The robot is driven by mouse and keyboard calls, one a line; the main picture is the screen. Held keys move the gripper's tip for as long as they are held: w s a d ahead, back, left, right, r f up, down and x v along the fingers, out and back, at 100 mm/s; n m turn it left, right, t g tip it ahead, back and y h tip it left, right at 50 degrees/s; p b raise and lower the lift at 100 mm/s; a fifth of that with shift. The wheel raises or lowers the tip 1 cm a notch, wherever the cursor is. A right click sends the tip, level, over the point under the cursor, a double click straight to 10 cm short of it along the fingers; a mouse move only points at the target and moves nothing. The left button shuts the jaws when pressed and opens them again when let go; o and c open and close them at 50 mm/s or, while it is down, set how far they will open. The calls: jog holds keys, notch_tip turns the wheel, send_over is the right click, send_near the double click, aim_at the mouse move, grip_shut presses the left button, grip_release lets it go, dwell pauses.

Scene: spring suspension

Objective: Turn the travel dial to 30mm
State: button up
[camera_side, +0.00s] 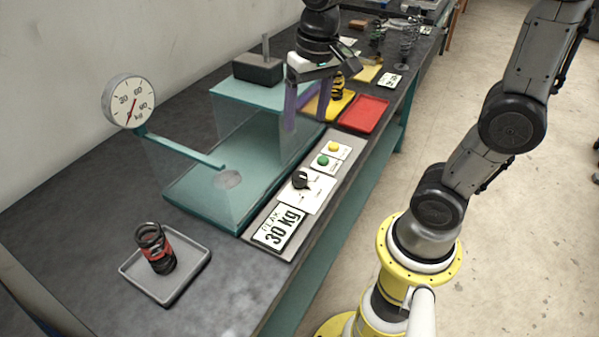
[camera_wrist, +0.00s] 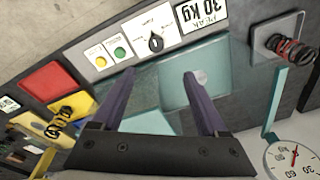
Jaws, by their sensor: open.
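The travel dial is a black round knob (camera_side: 300,180) on a white plate on the grey control strip. In the wrist view the knob (camera_wrist: 156,43) shows a pale pointer mark, but its scale is too small to read. My gripper (camera_side: 306,118) is open and empty, its two purple fingers pointing down. It hangs above the teal test stand, behind the knob and apart from it. In the wrist view my gripper (camera_wrist: 159,76) has its fingertips spread below the dial plate.
A green button (camera_side: 323,160) and a yellow button (camera_side: 334,147) sit beside the dial. A "PEAK 30 Kg" display (camera_side: 279,228) is on the other side. The clear-walled teal stand (camera_side: 200,195), round gauge (camera_side: 129,101), tray with a red-banded black spring (camera_side: 157,250) and red tray (camera_side: 364,113) surround it.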

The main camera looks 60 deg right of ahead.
aim_at(299, 176)
jog(key=shift+g, duration=0.7)
jog(key=f, duration=0.5)
jog(key=w+f, duration=0.1)
jog(key=f, duration=0.5)
jog(key=w+d+f, duration=0.1)
jog(key=f, duration=0.5)
jog(key=shift+f, duration=0.1)
jog(key=shift+c, duration=0.3)
grip_shut()
